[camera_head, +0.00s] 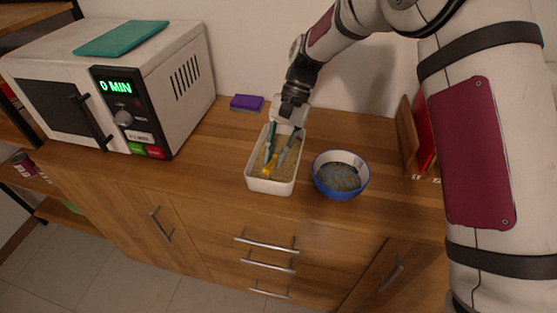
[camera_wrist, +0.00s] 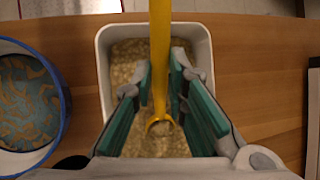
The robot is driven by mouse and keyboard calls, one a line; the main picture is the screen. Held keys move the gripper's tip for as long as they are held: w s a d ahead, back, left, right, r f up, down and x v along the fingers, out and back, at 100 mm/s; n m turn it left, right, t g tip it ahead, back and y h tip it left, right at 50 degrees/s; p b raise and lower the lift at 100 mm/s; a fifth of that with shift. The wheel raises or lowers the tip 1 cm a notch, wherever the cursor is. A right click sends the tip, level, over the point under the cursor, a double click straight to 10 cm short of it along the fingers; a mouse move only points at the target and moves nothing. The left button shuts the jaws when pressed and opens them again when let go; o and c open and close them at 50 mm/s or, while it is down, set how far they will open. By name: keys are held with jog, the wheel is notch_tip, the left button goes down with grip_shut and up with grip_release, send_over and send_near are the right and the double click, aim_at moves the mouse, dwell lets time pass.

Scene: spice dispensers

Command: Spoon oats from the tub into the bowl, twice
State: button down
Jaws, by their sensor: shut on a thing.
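The white rectangular tub (camera_head: 256,184) stands on the wooden counter and holds pale oats (camera_head: 284,172); it also shows in the wrist view (camera_wrist: 103,60). My gripper (camera_head: 277,152) points down over the tub, its green-padded fingers (camera_wrist: 161,70) shut on a yellow spoon (camera_wrist: 160,50). The spoon shows as a short yellow piece in the head view (camera_head: 267,164).
A white microwave (camera_head: 180,75) with a teal board (camera_head: 122,38) on top stands at left. A purple sponge-like block (camera_head: 246,103) lies by the wall. A wooden board (camera_head: 407,138) and a red item (camera_head: 423,135) stand at right. The counter between microwave and tub is clear.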

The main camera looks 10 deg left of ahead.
jog(key=shift+r+p, duration=0.6)
jog(key=shift+r, duration=1)
jog(key=shift+r, duration=0.15)
jog(key=shift+r+p, duration=0.55)
jog(key=shift+r, duration=0.85)
jog(key=shift+s+r+t+p, duration=0.15)
jog(key=shift+r+t+p, duration=0.2)
jog(key=shift+t+p, duration=0.55)
jog(key=shift+r+t+p, duration=0.2)
jog(key=shift+t+p, duration=1)
jog(key=shift+p, duration=0.15)
